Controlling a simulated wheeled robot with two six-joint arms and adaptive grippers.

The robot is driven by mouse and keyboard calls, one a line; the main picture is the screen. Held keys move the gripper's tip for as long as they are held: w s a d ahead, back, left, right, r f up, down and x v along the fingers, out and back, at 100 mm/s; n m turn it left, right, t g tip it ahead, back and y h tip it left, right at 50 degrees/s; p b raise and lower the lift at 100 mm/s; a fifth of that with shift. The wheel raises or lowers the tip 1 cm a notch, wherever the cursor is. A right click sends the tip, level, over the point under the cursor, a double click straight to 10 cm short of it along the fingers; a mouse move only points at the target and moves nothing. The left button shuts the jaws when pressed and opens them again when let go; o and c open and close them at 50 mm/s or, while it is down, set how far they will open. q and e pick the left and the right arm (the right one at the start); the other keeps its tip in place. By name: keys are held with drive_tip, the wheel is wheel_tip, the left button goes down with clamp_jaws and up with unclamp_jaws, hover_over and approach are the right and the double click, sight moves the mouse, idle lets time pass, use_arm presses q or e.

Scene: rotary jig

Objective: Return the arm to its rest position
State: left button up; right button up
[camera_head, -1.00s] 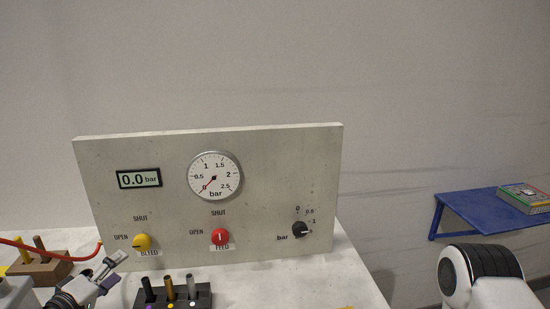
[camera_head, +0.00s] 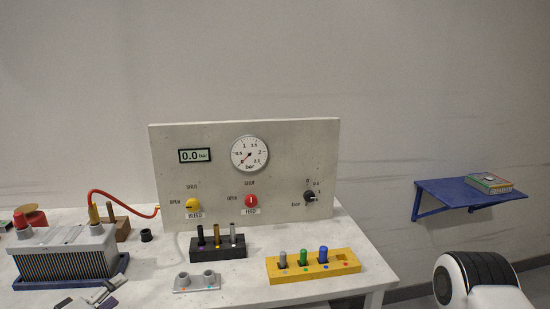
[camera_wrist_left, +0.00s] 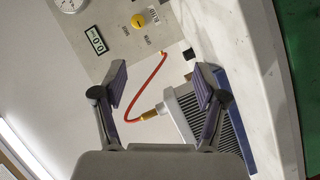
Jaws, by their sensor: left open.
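My left gripper (camera_head: 90,297) shows at the bottom left edge of the head view, in front of the grey finned block (camera_head: 65,262). Its jaws are open and nothing is between them. In the left wrist view the two open fingers (camera_wrist_left: 160,88) spread apart, with the red hose (camera_wrist_left: 150,92) and the finned block (camera_wrist_left: 205,115) beyond them. The rest of the left arm is out of the head view. My right gripper is not in view.
A grey panel (camera_head: 290,160) with gauge and knobs stands at the table's back. A black holder (camera_head: 217,249), a yellow holder (camera_head: 312,267) and a small grey fixture (camera_head: 196,282) stand before it. A blue shelf (camera_head: 440,193) is on the right wall.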

use_arm(q)
drive_tip(key=s+d+f+m+g, duration=0.2)
drive_tip(key=s+d+f+g, duration=0.15)
drive_tip(key=f, duration=0.35)
drive_tip(key=s+d+f+m+g+h, duration=0.1)
drive_tip(key=s+d+f+g, duration=0.15)
drive_tip(key=d+f, duration=0.3)
drive_tip(key=s+d+f+m+g, duration=0.2)
drive_tip(key=s+d+f+g, duration=0.1)
drive_tip(key=f, duration=0.4)
drive_tip(key=s+d+f+m+g+y, duration=0.1)
drive_tip(key=s+f+m+g+y, duration=0.1)
drive_tip(key=s, duration=0.7)
drive_tip(key=s+d+f+m+g+y, duration=0.1)
drive_tip(key=s+f+m+g+y, duration=0.1)
drive_tip(key=s+f, duration=0.4)
drive_tip(key=shift+s+d+f+m+g, duration=0.45)
drive_tip(key=shift+s+g, duration=0.85)
drive_tip(key=shift+s, duration=0.85)
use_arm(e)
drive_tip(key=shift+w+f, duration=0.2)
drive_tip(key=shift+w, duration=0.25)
